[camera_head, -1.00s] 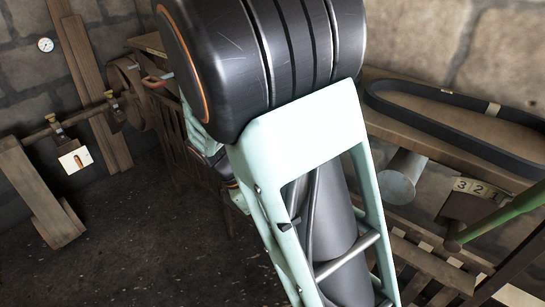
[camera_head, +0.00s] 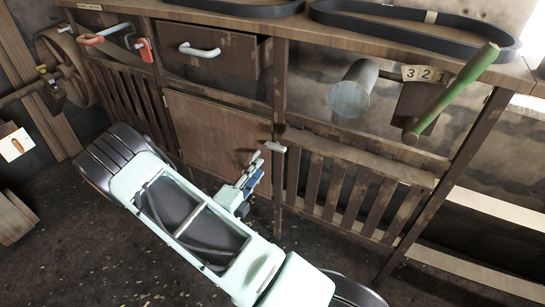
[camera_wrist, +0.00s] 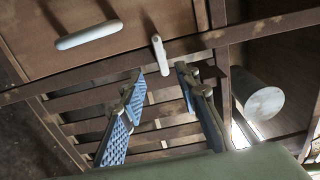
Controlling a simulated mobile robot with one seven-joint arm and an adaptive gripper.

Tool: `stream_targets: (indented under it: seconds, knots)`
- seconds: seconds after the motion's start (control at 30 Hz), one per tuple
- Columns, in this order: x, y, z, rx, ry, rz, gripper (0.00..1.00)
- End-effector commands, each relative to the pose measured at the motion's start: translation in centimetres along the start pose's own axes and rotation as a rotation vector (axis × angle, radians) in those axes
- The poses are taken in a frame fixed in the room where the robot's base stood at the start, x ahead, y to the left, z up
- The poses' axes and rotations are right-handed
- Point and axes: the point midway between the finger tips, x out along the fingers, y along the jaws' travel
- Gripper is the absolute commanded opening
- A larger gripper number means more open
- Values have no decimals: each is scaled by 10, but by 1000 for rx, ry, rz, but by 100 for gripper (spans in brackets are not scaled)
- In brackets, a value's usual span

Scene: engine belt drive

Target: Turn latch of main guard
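A small pale latch handle (camera_head: 275,147) is on the wooden post between the brown panel (camera_head: 215,135) and the right slatted guard (camera_head: 345,190). In the wrist view the latch (camera_wrist: 160,55) is a short, nearly upright pale bar just beyond the fingertips. My gripper (camera_head: 254,165) is in front of the frame, just left of and below the latch. In the wrist view my gripper (camera_wrist: 160,76) has its blue-padded fingers apart, with nothing between them. The latch appears apart from both fingers. Which guard is the main one cannot be told.
A drawer with a white handle (camera_head: 198,49) is above the panel. Right are a grey cylinder (camera_head: 351,92), a number plate (camera_head: 425,74) and a green-handled lever (camera_head: 455,90). Black belts (camera_head: 410,28) lie on the bench top. Red handles (camera_head: 145,50) are left. Floor in front is open.

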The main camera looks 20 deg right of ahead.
Motion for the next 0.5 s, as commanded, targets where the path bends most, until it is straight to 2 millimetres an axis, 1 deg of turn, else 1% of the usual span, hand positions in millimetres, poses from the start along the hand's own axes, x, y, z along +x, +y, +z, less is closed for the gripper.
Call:
stream_targets:
  seconds: [0.17,0.3,0.5]
  knots:
    - [30,1,-2,2,6,0,30]
    - [57,1,-2,3,6,-1,30]
    - [88,0,-2,5,5,-1,30]
